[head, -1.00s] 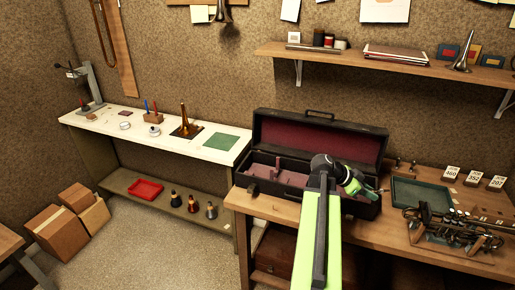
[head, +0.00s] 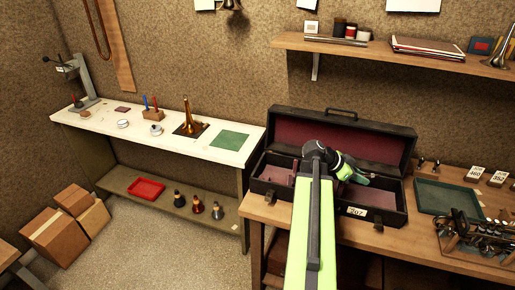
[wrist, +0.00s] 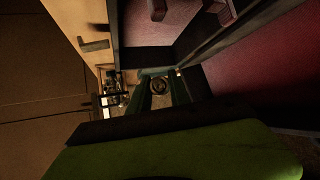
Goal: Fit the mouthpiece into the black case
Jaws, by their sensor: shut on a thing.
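The black case (head: 391,217) stands open on the wooden bench, its maroon-lined lid (head: 300,132) raised at the back. My gripper (head: 358,179) is over the right part of the case's interior in the head view. In the wrist view my gripper's fingers (wrist: 160,90) are shut on a small, dark, round thing (wrist: 158,86), seen end-on, which I take to be the mouthpiece. It is not clear in the head view. I cannot tell whether it touches the case. Compartment walls and maroon lining show in the wrist view. My arm hides the middle of the case.
A green tray (head: 447,197), number cards (head: 475,173) and a brass valve assembly (head: 478,236) lie right of the case. A shelf (head: 400,55) runs above. A white-topped bench (head: 90,123) stands left, with a green mat (head: 229,140).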

